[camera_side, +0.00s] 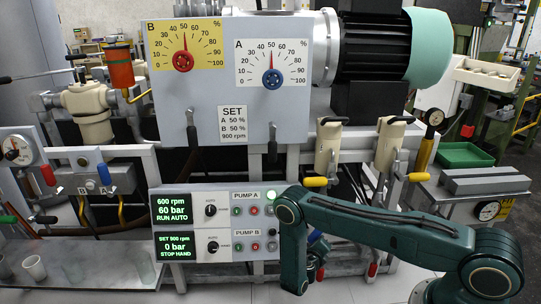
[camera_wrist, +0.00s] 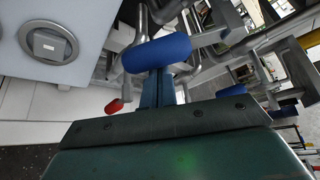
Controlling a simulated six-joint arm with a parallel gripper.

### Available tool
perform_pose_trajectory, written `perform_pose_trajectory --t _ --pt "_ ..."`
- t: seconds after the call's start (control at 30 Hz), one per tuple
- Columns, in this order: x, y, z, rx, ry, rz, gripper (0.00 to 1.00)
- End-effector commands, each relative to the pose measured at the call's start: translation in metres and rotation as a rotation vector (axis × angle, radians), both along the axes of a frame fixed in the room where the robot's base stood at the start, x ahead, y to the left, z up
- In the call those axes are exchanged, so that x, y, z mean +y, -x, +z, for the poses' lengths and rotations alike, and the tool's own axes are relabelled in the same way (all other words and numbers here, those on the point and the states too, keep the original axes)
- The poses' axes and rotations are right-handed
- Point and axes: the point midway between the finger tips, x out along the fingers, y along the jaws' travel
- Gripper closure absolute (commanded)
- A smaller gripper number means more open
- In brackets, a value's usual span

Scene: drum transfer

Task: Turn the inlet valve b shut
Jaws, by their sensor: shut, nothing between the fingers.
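No label for inlet valve b is readable, so I cannot tell which handle is its own. In the wrist view a blue handle (camera_wrist: 157,52) lies right across the tips of my gripper (camera_wrist: 157,86). The fingers are shut together with nothing between them; whether they touch the handle is unclear. A second blue handle (camera_wrist: 233,90) and a red handle (camera_wrist: 113,106) are farther back. In the side view my gripper (camera_side: 318,264) is low, right of the pump panel, partly hidden by my arm. A red handle (camera_side: 373,269) hangs to its right.
The pump panel (camera_side: 213,226) shows pump A running at 60 bar and pump B stopped at 0 bar. Two yellow-handled valves (camera_side: 317,182) sit under cream bodies above my arm. Pipes and brackets crowd the right of the wrist view. A green tray (camera_side: 465,155) is at right.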

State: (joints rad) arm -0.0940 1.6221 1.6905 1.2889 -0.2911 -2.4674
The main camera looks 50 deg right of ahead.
Motion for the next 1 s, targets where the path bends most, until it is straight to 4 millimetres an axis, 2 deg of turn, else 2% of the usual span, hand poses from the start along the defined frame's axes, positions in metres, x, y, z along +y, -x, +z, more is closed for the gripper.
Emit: perform_pose_trajectory --t 0.57,0.87,1.0 --pt "0.007 -0.008 0.006 -0.130 -0.126 0.003 1.00" --pt "0.018 -0.020 0.017 -0.197 -0.188 0.005 1.00" --pt "0.022 -0.024 0.026 -0.295 -0.287 0.004 1.00"
